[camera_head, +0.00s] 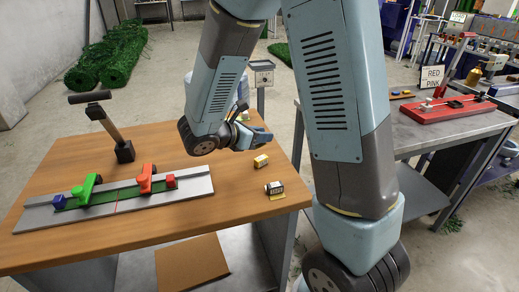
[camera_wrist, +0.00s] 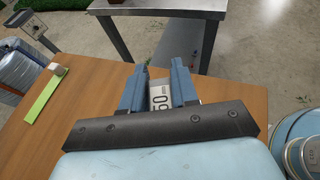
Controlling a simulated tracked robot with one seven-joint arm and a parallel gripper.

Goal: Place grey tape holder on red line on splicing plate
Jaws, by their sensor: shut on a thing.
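The splicing plate (camera_head: 199,187) is a long grey plate on the wooden table in the head view. A green strip runs along its middle, with a thin red line (camera_head: 117,199) across it. A green clamp (camera_head: 87,189) and an orange-red clamp (camera_head: 146,178) stand on either side of the line. My gripper (camera_head: 256,135) is above the table, to the right of and behind the plate. In the wrist view my gripper (camera_wrist: 161,76) is shut on a pale grey piece marked "50", apparently the grey tape holder (camera_wrist: 159,96). Its lower part is hidden.
Two small boxes with yellow, (camera_head: 261,160) and (camera_head: 274,187), lie at the table's right side. The wrist view shows a yellow-green strip (camera_wrist: 42,100) on the table. Another bench (camera_head: 420,135) stands at the right.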

